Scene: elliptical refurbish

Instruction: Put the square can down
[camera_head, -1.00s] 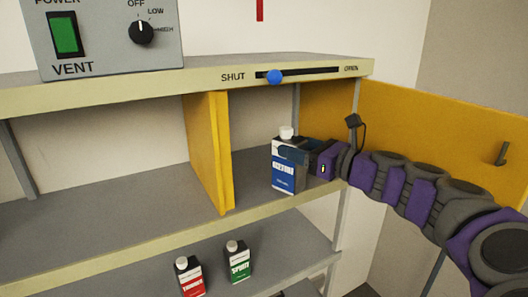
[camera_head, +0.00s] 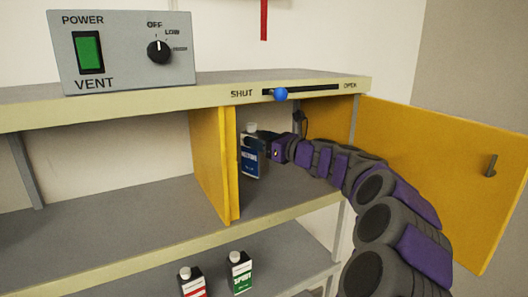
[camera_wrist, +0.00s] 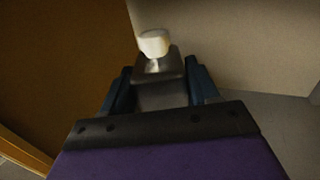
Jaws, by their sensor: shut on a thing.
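The square can (camera_head: 250,168), blue and white with a dark top and a white cap, is inside the yellow-sided cupboard bay, upright, close to the yellow divider (camera_head: 213,160). My gripper (camera_head: 257,140) is shut on it, reaching in from the right. In the wrist view the can's dark top and white cap (camera_wrist: 154,42) show between the two blue-grey fingers (camera_wrist: 158,92). The can's lower left edge is partly behind the divider. I cannot tell whether its base touches the grey shelf (camera_head: 285,185).
The yellow door (camera_head: 440,160) stands open at the right. A blue slider knob (camera_head: 281,94) is on the top edge, between SHUT and OPEN. A red can (camera_head: 191,283) and a green can (camera_head: 240,272) stand on the lower shelf. The shelf left of the divider is clear.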

